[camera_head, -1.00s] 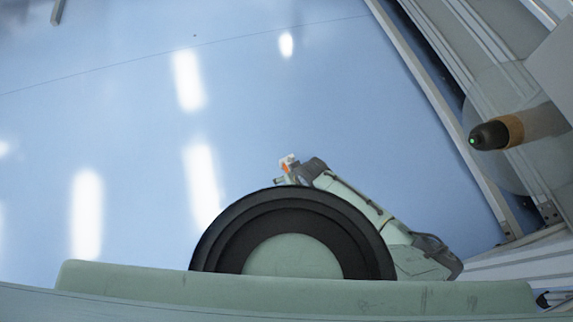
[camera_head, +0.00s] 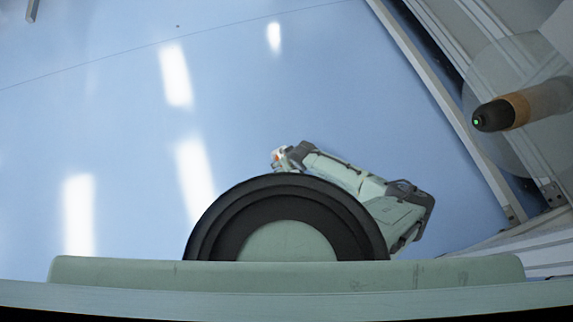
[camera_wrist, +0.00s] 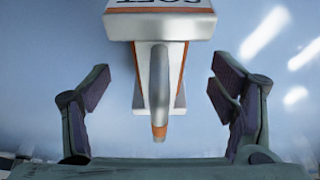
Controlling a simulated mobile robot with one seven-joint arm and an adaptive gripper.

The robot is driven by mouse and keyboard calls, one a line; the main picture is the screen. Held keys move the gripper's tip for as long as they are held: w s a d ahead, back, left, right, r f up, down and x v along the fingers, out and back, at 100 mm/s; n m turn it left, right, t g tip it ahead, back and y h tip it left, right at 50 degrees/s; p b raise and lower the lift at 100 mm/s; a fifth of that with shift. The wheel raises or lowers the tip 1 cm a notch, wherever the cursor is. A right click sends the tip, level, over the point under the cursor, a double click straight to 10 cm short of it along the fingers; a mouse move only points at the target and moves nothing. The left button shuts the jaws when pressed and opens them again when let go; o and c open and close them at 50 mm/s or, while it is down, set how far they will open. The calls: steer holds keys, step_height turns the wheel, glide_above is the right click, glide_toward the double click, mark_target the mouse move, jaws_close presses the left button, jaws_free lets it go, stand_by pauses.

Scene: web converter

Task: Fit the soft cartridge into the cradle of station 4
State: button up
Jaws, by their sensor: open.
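The soft cartridge (camera_wrist: 160,25), a white body with orange edges and dark lettering partly cut off by the top edge, is in the upper middle of the wrist view. Its grey handle with an orange tip points down toward my gripper (camera_wrist: 160,92). My gripper is open, one dark-padded finger on each side of the handle, with visible gaps on both sides. In the head view a small white and orange thing (camera_head: 278,154) shows at the end of my arm, beyond my dark round base. What supports the cartridge is hidden. No cradle of station 4 can be made out.
A metal-framed machine (camera_head: 440,85) runs along the right side, with a clear round disc and a black-tipped brown roller (camera_head: 505,112) sticking out toward the floor.

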steer(key=shift+w+f, duration=0.1)
steer(key=shift+f, duration=0.15)
steer(key=shift+c, duration=0.4)
steer(key=c, duration=1.6)
